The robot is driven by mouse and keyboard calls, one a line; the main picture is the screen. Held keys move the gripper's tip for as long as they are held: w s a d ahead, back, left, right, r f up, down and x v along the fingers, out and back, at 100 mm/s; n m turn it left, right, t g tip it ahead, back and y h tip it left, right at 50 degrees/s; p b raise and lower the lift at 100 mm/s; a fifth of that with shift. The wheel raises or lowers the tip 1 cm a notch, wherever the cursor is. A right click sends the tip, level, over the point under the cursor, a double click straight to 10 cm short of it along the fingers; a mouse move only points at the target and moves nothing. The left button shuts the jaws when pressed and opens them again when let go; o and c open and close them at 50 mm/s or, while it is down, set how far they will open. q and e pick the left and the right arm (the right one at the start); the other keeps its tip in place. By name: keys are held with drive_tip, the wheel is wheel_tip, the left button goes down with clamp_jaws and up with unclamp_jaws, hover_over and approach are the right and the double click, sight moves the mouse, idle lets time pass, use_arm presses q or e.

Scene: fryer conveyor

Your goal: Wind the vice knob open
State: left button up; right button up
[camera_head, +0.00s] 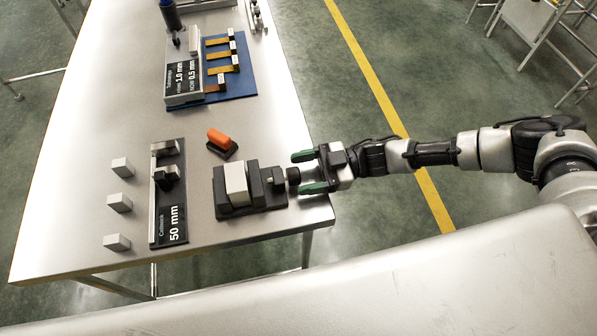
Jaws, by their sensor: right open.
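The vice (250,191) sits near the right edge of the metal table, a dark body with a light grey block (237,184) between its jaws. Its dark round knob (293,175) faces right, toward my right arm. My right gripper (305,172) comes in from the right with its green-padded fingers open. The fingertips lie on either side of the knob in the picture; I cannot tell whether they touch it. My left gripper is not in view.
The metal table (90,130) holds an orange-handled tool (219,139), a "50 mm" fixture (168,205), several small grey blocks (119,202) at left, and a blue board (243,75) with a "1.0 mm" sign. Bare table lies between them.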

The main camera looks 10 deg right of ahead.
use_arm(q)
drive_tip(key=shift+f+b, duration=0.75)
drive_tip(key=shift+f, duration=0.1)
use_arm(e)
drive_tip(key=d, duration=0.9)
drive_tip(key=shift+d, duration=0.2)
wheel_tip(320, 180, up, 4)
drive_tip(key=h+p, duration=0.4)
drive_tip(key=p, duration=0.1)
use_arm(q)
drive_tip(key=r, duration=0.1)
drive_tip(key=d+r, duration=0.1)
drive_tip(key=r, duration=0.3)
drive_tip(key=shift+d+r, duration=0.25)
use_arm(e)
drive_tip(key=shift+m+t, duration=0.3)
drive_tip(key=shift+t, duration=0.1)
drive_tip(key=x, duration=1.1)
drive_tip(key=shift+s+a+f, duration=0.1)
drive_tip(key=shift+s+a, duration=0.05)
drive_tip(key=shift+s, duration=0.2)
drive_tip(key=shift+c, duration=0.3)
